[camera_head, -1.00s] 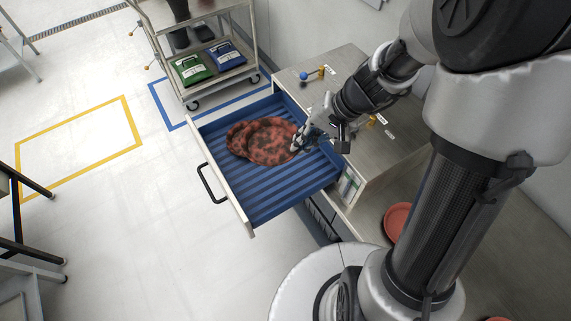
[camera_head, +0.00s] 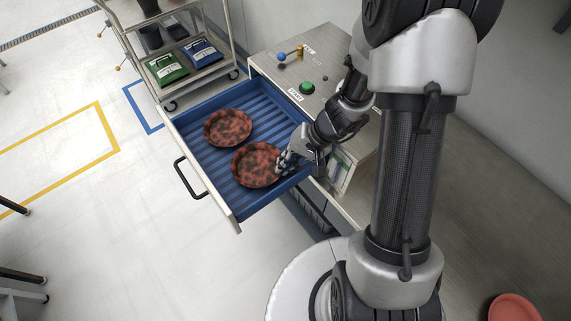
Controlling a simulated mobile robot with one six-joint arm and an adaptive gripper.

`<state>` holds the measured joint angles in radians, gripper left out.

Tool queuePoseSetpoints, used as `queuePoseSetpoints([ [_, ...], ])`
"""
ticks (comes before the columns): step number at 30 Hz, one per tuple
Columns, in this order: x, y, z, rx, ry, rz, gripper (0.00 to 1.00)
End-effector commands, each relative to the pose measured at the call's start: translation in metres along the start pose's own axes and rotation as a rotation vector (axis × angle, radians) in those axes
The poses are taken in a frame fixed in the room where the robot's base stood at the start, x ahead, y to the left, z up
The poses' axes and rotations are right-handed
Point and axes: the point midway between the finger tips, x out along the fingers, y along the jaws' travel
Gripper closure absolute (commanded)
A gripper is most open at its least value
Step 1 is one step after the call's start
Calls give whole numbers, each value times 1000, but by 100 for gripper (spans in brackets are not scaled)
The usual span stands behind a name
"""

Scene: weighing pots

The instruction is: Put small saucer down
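Two round red saucers with dark mottling are over the open blue drawer (camera_head: 237,199). One saucer (camera_head: 228,128) lies on the ribbed drawer floor towards the back. The other, which I take as the small saucer (camera_head: 254,166), is nearer the front right. My gripper (camera_head: 283,163) is at its right rim, with the fingers seemingly closed over the edge. The fingertips are partly hidden and small. I cannot tell whether this saucer touches the drawer floor or is just above it. The two saucers appear apart, with a narrow gap between them.
The drawer's front panel has a black handle (camera_head: 185,177). The cabinet top (camera_head: 338,70) behind has a green button (camera_head: 307,88) and a blue-knobbed lever. A trolley (camera_head: 228,62) with green and blue cases stands at the back left. Another reddish dish (camera_head: 513,308) is at bottom right.

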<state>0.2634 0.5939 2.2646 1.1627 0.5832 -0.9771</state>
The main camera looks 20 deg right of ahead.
Motion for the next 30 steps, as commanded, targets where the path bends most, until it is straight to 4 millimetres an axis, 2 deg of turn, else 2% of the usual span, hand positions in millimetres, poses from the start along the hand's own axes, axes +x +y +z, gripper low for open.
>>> queuePoseSetpoints([
  [10,2,1,0,-1,1,0,100],
  [11,1,1,0,0,1,0,94],
  [19,1,0,0,0,1,0,76],
  [30,-1,-1,0,0,1,0,75],
])
